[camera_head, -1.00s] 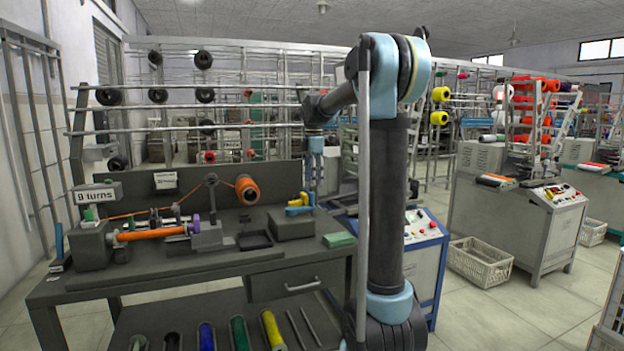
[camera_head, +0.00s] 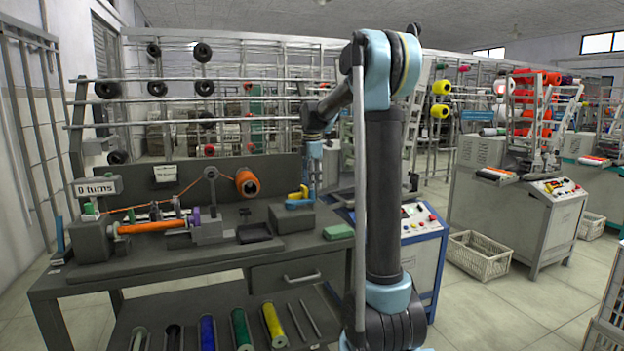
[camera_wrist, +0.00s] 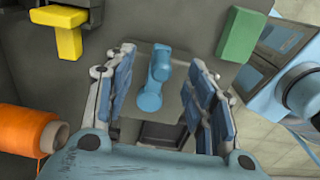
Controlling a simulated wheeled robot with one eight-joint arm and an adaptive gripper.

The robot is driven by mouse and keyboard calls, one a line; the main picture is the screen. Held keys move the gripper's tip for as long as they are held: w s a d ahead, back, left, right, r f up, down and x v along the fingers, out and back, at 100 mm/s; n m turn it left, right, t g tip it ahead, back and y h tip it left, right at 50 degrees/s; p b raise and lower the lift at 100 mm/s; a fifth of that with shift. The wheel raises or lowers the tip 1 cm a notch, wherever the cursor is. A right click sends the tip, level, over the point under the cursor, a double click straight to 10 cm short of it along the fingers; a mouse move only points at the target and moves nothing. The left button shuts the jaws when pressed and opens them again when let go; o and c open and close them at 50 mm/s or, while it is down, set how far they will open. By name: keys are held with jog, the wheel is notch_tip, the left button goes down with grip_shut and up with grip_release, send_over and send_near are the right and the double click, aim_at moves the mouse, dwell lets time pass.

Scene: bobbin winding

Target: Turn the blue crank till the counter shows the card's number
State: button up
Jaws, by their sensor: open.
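The blue crank (camera_head: 299,204) sits on a dark box (camera_head: 290,221) on the bench. In the wrist view the crank (camera_wrist: 153,88) lies between my open, empty fingers, with gaps at both sides. My gripper (camera_wrist: 160,80) points down over it; in the head view my gripper (camera_head: 314,176) is just above the box. The turns sign (camera_head: 95,188) at the bench's left has a digit that looks like 0 or 9. A white card (camera_head: 165,174) hangs on the back panel, its text too small to read.
A yellow handle (camera_wrist: 68,32) is close by the crank. A green block (camera_wrist: 241,35) lies to the right. An orange spool (camera_wrist: 28,132) and the orange-wound bobbin (camera_head: 150,227) are to the left. A black tray (camera_head: 253,234) sits in front of the box.

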jog(key=shift+f, duration=1)
jog(key=shift+f, duration=0.15)
jog(key=c, duration=0.5)
jog(key=n, duration=1.3)
jog(key=shift+n, duration=0.4)
